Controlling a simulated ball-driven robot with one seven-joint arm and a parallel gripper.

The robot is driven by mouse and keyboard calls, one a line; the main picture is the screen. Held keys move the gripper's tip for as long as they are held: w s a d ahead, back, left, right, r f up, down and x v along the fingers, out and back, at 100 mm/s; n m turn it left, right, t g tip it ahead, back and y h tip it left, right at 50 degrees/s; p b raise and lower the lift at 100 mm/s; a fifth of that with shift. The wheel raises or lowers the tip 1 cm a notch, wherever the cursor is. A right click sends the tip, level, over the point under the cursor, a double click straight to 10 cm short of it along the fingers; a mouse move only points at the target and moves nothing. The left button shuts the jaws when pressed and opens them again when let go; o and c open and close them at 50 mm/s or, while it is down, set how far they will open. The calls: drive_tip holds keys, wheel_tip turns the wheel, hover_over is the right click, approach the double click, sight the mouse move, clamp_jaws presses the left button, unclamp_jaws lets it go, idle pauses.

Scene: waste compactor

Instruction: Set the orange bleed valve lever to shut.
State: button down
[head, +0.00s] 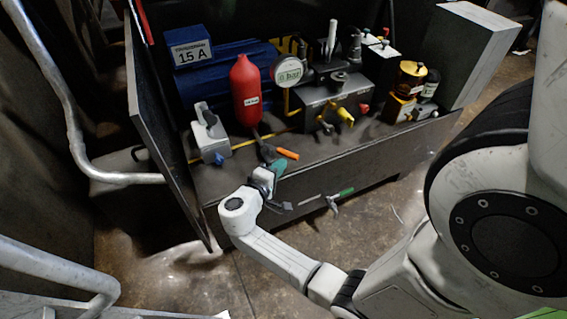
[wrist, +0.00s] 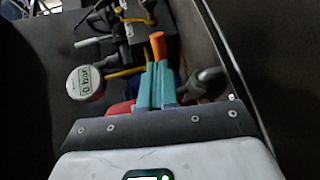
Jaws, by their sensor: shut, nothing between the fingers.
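The orange bleed valve lever (head: 287,154) is in the head view, just in front of the foot of the red cylinder (head: 246,92). It points to the right, roughly level. My gripper (head: 279,165), with teal fingers, is close in front of and below it. In the wrist view, the orange lever (wrist: 157,45) shows just beyond the fingertips of my gripper (wrist: 157,68). The fingers are together and hold nothing. I cannot tell whether they touch the lever. The lever's pivot is partly hidden behind my fingers in the wrist view.
A pressure gauge (head: 287,71) reading 0 bar stands behind the lever. A grey padlock-like box (head: 209,133) is at left. A dark upright panel (head: 160,130) bounds the left side.

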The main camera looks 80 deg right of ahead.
sight(294, 156)
drive_tip(key=shift+x, duration=1.45)
drive_tip(key=shift+s+t, duration=0.1)
drive_tip(key=shift+t, duration=0.2)
drive_tip(key=shift+s+d+n+t, duration=0.25)
drive_tip(key=shift+d+n+t, duration=0.1)
drive_tip(key=shift+n+t, duration=0.25)
drive_tip(key=shift+s+d+n+t, duration=0.25)
drive_tip(key=shift+d+n+t, duration=0.05)
drive_tip(key=shift+n+t, duration=0.3)
drive_tip(key=d+n+t+b, duration=0.1)
drive_tip(key=t, duration=0.1)
drive_tip(key=s+d+n+t+b, duration=0.1)
drive_tip(key=n+t, duration=0.1)
drive_tip(key=shift+d+f+n+t, duration=0.15)
drive_tip(key=shift+d+n+t, duration=0.15)
drive_tip(key=shift+t, duration=0.1)
drive_tip(key=shift+d+n+t+b, duration=0.3)
drive_tip(key=shift+d+t, duration=0.05)
drive_tip(key=shift+t, duration=0.25)
drive_tip(key=shift+w+d+b, duration=0.15)
drive_tip(key=shift+d+b, duration=0.6)
drive_tip(key=shift+d, duration=0.75)
drive_tip(key=shift+d+r, duration=0.15)
drive_tip(key=shift+r, duration=0.1)
